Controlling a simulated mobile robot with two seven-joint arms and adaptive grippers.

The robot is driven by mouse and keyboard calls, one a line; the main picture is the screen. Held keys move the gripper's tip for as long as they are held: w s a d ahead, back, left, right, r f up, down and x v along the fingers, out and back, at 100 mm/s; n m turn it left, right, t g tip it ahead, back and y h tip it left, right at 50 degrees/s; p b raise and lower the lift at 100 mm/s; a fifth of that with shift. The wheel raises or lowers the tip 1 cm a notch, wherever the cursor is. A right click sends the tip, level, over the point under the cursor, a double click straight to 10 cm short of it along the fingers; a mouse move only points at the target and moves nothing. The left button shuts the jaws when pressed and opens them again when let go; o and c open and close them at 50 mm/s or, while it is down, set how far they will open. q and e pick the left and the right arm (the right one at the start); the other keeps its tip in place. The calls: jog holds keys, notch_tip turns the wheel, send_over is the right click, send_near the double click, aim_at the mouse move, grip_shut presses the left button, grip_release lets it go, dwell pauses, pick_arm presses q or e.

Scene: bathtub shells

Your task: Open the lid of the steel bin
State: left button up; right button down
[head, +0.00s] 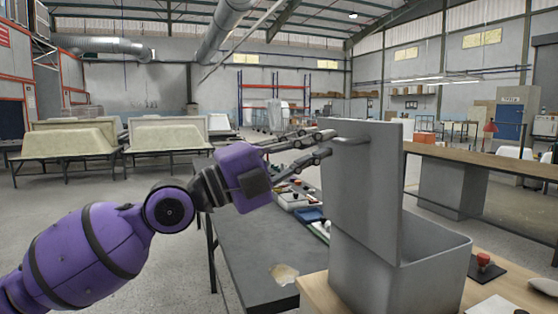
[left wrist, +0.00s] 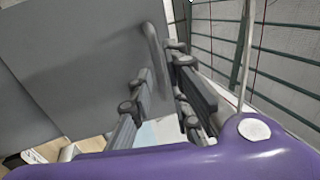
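The grey steel bin (head: 400,272) stands on a wooden-topped surface at the lower right of the head view. Its lid (head: 362,190) stands upright at the bin's left side, and the bin's top is uncovered. The lid's bar handle (head: 352,140) is near its upper edge, on the side facing my left gripper. My left gripper (head: 328,144) is beside the handle, with its two fingers apart. In the left wrist view, the handle (left wrist: 151,48) is just beyond the fingertips; contact cannot be told. My right gripper is not in view.
A dark workbench (head: 245,255) with small tools and trays lies below my left arm. A red-knobbed item (head: 484,262) sits right of the bin. A long wooden counter (head: 480,166) runs behind it. Pale tub shells (head: 65,142) stand far left. Open floor lies at left.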

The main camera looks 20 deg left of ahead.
pick_arm(q)
jog(key=v, duration=0.8)
jog(key=shift+s, duration=0.1)
